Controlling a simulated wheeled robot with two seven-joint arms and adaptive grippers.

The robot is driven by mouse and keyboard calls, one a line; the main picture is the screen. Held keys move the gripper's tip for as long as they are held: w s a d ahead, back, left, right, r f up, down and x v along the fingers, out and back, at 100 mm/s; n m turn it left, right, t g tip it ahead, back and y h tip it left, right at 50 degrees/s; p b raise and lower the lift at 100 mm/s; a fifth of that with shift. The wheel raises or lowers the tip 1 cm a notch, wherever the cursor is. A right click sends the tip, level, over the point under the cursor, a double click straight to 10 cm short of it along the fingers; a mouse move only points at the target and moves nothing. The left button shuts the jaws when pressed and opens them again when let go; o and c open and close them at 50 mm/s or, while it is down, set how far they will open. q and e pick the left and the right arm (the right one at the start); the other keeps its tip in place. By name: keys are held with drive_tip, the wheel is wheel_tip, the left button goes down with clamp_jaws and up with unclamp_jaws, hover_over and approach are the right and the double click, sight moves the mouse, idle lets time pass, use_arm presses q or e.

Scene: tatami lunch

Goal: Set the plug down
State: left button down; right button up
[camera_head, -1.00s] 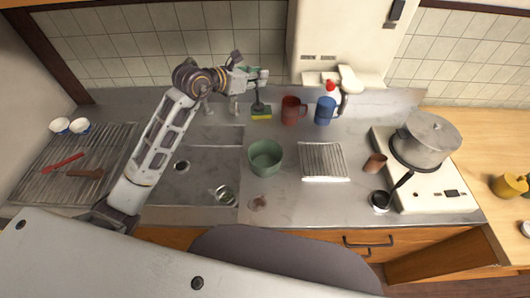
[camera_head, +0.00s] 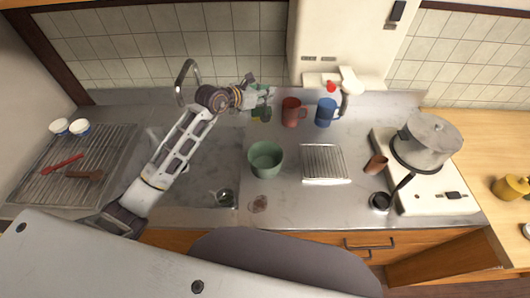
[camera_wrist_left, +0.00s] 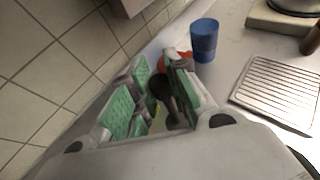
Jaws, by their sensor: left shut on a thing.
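My left gripper (camera_head: 262,97) is over the back of the counter, left of the red mug. It also shows in the left wrist view (camera_wrist_left: 160,95), with green pads on its fingers. It is shut on a small dark thing (camera_wrist_left: 161,88), taken as the plug, mostly hidden by the fingers. I cannot tell whether this thing touches the counter. A green and yellow sponge (camera_head: 261,115) with a dark stem is just below the gripper, partly covered. My right gripper is not in view.
A red mug (camera_head: 291,112) and a blue mug (camera_head: 325,112) stand close on the right. A green bowl (camera_head: 265,159), a ribbed rack (camera_head: 324,163) and a stove with a pot (camera_head: 428,140) are nearer or further right. The tap (camera_head: 186,75) rises on the left.

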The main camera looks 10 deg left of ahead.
sight(264, 114)
use_arm(q)
drive_tip(key=shift+f+p, duration=0.35)
drive_tip(key=shift+f, duration=2.85)
drive_tip(key=shift+f, duration=1.85)
drive_tip(key=c, duration=1.4)
unclamp_jaws()
drive_tip(key=shift+o, duration=0.2)
drive_tip(key=shift+s, duration=0.1)
drive_tip(key=b+v, duration=0.1)
drive_tip(key=v, duration=1.1)
